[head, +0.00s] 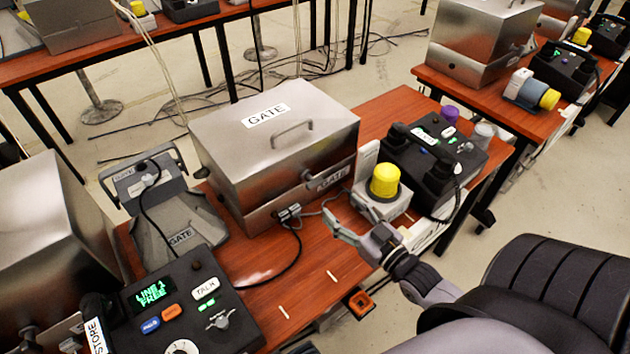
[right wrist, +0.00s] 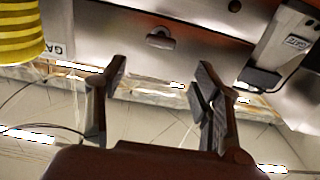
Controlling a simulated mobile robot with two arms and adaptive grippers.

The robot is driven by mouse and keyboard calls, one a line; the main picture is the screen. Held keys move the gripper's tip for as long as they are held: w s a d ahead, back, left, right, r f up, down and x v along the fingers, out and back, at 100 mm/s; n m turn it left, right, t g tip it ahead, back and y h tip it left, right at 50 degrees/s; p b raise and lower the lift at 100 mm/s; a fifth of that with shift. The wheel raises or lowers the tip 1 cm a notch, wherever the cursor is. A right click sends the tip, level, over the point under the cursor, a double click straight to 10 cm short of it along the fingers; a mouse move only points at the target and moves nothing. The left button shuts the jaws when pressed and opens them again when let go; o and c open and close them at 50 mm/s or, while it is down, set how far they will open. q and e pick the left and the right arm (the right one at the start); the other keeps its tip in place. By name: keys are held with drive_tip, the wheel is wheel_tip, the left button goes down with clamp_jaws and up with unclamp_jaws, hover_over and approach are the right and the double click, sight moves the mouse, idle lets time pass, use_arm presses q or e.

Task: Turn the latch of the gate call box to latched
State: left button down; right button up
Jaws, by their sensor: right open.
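The gate call box (head: 255,150) is a silver metal box with a GATE label and a handle on its lid, which is down. Its latch (head: 307,178) is a small metal piece on the front face, left of a second GATE label. The latch also shows in the right wrist view (right wrist: 160,40), above and between the fingertips, apart from them. I cannot tell its turn position surely. My right gripper (head: 345,228) is in front of the box, below and right of the latch. In the right wrist view its fingers (right wrist: 158,75) are apart with nothing between them. My left gripper is not in view.
A yellow beacon (head: 385,181) on a white base stands right of the box, close to my right gripper. A dark phone console (head: 435,150) is behind it. A STORE console (head: 185,305) stands front left. Cables run from the box front. An orange-rimmed socket (head: 361,302) is at the front edge.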

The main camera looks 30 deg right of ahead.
sight(317, 185)
drive_tip(key=w, duration=0.9)
drive_tip(key=shift+w+a, duration=0.25)
drive_tip(key=shift+a, duration=0.1)
drive_tip(key=shift+w, duration=0.6)
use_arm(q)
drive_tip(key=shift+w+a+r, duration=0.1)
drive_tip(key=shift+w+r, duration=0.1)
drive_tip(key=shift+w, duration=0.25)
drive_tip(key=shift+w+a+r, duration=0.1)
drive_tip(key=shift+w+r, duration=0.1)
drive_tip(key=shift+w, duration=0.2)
use_arm(e)
drive_tip(key=shift+w+a, duration=0.1)
drive_tip(key=shift+w, duration=0.05)
drive_tip(key=shift+c, duration=0.6)
use_arm(q)
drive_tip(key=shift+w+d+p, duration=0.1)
drive_tip(key=shift+p, duration=0.2)
use_arm(e)
drive_tip(key=c, duration=1.1)
